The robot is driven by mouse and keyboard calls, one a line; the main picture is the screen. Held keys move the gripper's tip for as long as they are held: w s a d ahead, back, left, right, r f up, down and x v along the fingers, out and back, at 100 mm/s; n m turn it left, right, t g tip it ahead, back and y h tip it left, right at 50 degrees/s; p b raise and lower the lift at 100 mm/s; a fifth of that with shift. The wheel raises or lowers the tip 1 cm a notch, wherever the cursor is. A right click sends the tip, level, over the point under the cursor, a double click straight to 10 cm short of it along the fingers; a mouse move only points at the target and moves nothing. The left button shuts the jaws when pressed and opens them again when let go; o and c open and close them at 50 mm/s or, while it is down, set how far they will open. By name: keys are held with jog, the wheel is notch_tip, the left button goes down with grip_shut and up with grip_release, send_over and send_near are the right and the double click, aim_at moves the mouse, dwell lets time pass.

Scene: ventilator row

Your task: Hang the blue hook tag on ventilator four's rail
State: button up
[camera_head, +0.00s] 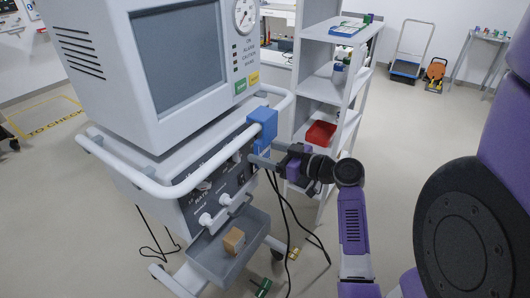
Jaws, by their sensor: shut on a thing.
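The ventilator (195,70) stands at the left, with a white rail (150,187) curving round its front and right corner. No number four is legible on it. The blue hook tag (262,124) is at the rail's right front corner. Its upper part is level with the rail and overlaps it in the picture; I cannot tell whether the hook is seated over the bar. My gripper (262,152) comes in from the right, just below the rail, and is shut on the lower part of the blue tag. The contact is partly hidden.
A grey tray (216,262) with a tan block (234,240) juts out below the ventilator's front panel. Black cables (290,215) hang beneath my gripper. A white shelf unit (323,88) with a red bin (321,133) stands close behind my arm. Open floor lies further back right.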

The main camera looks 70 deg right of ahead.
jog(key=o, duration=1.5)
jog(key=shift+c, duration=0.2)
jog(key=shift+s, duration=0.1)
jog(key=b+v, duration=0.1)
jog(key=v, duration=0.6)
jog(key=shift+s, duration=0.3)
jog(key=shift+a+r, duration=0.1)
